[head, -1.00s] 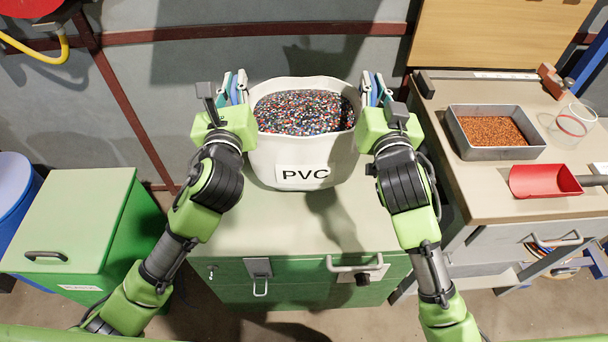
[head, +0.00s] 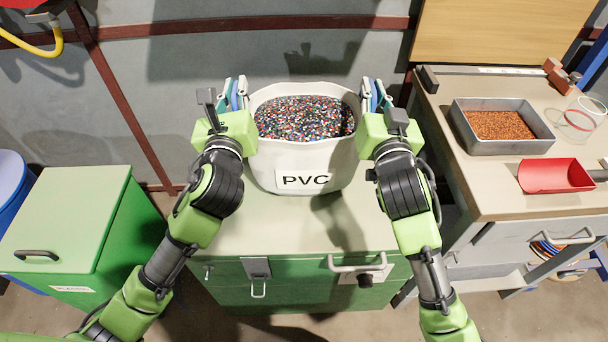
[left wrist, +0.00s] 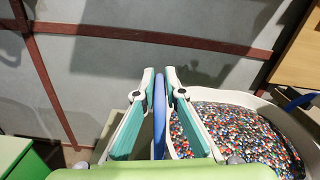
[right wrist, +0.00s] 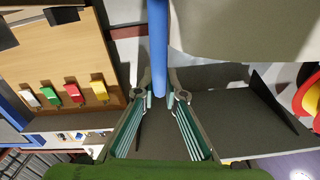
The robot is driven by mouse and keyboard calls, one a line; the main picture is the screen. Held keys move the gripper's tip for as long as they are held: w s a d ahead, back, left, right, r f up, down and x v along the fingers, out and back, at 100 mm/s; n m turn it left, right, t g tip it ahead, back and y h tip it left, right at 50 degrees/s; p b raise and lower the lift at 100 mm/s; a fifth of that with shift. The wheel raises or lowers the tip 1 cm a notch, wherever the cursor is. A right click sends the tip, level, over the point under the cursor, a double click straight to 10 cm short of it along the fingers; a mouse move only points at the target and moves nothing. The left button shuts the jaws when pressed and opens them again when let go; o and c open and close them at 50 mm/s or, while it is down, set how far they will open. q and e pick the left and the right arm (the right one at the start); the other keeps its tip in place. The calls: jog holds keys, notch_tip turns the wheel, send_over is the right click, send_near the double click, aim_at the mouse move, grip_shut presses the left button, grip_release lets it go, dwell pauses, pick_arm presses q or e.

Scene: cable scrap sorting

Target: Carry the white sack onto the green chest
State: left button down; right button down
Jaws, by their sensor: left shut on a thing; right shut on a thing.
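The white sack (head: 290,160), labelled PVC and full of multicoloured granules, is upright over the top of the green chest (head: 235,232). I cannot tell whether its bottom touches the chest top; a shadow lies beside it there. My left gripper (head: 236,92) is shut on the sack's left blue handle, which shows between the fingers in the left wrist view (left wrist: 159,115). My right gripper (head: 374,94) is shut on the right blue handle, seen in the right wrist view (right wrist: 158,45). The chest's front has a latch and a bar handle.
A workbench (head: 475,196) on the right holds a metal tray (head: 548,146) of orange granules, a red scoop (head: 555,175) and a clear cup. A green lidded bin (head: 70,210) and a blue drum (head: 12,185) stand left. A grey wall is behind the chest.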

pick_arm(q)
jog(key=shift+a+f+b, duration=0.1)
jog(key=shift+f+b, duration=0.3)
pick_arm(e)
jog(key=shift+d+f, duration=0.1)
jog(key=shift+f, duration=0.3)
pick_arm(q)
jog(key=c, duration=2.1)
grip_release()
jog(key=shift+c, duration=0.2)
pick_arm(e)
jog(key=c, duration=2.1)
grip_release()
jog(key=shift+c, duration=0.2)
pick_arm(q)
jog(key=shift+o, duration=0.2)
pick_arm(e)
jog(key=shift+o, duration=0.2)
jog(key=shift+s, duration=0.15)
pick_arm(q)
jog(key=s, duration=1.2)
jog(key=shift+d, duration=0.4)
pick_arm(e)
jog(key=s, duration=1.2)
jog(key=shift+d, duration=0.2)
